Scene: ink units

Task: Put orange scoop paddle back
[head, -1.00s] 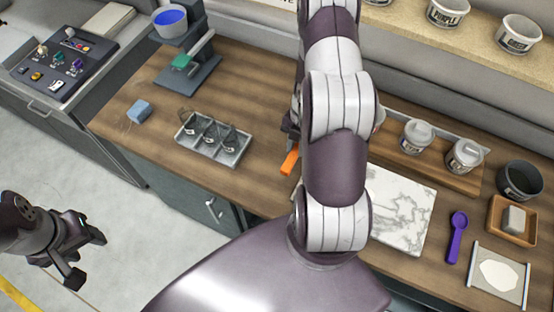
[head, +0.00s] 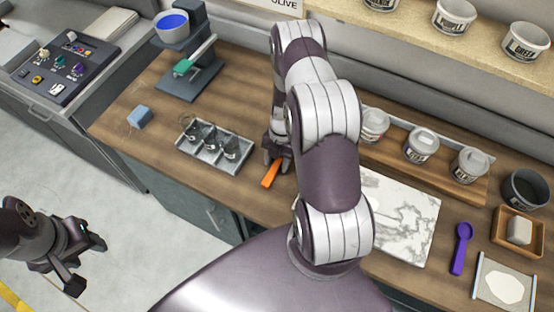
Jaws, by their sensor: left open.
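The orange scoop paddle (head: 271,174) is at the jaws of my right gripper (head: 277,156), and its orange end points down toward the front of the bench. My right gripper is shut on it, though my own arm partly hides the grip. I cannot tell whether the paddle touches the wood. It is just right of the metal tray (head: 183,153). My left gripper (head: 88,264) is open and empty over the floor at the lower left, away from the bench.
A marble slab (head: 405,222), purple scoop (head: 461,248) and a wooden rack (head: 470,189) with lidded tubs lie right of my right arm. A blue block (head: 140,117) and a stand (head: 190,80) are left. Bare wood surrounds the tray.

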